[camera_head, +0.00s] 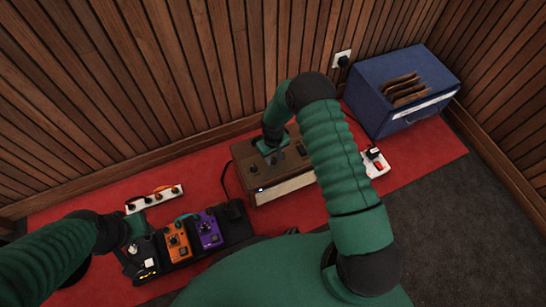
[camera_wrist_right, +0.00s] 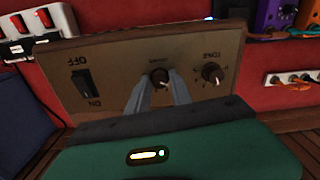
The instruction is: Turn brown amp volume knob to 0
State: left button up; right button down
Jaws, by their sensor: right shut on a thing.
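The brown amp (camera_head: 243,172) sits on the red carpet, partly behind my right arm in the head view. In the right wrist view its panel (camera_wrist_right: 115,62) shows upside down, with an ON/OFF switch (camera_wrist_right: 83,84), a volume knob (camera_wrist_right: 160,76) with a partly covered label, and a tone knob (camera_wrist_right: 212,73). My right gripper (camera_wrist_right: 162,88) has its fingertips at the volume knob and is shut on it. It also shows above the amp in the head view (camera_head: 272,152). My left gripper (camera_head: 135,250) is over the pedalboard at the lower left; its fingers are not clear.
The pedalboard (camera_head: 222,228) holds an orange pedal (camera_head: 177,242) and a purple pedal (camera_head: 208,231). A white power strip (camera_head: 154,199) lies behind it. A blue box (camera_head: 402,92) stands at the right, with a white switch unit (camera_head: 375,163) nearby. Wood-panelled walls close the corner.

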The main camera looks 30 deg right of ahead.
jog(key=n+p, duration=0.2)
jog(key=n, duration=0.1)
jog(key=shift+r, duration=0.15)
jog(key=shift+n+p, duration=1)
jog(key=shift+n, duration=1.2)
jog(key=c, duration=1.2)
grip_release()
jog(key=shift+o, duration=0.2)
notch_tip(320, 180, up, 16)
jog(key=p, duration=0.7)
jog(key=shift+r, duration=0.2)
jog(key=shift+r, duration=0.1)
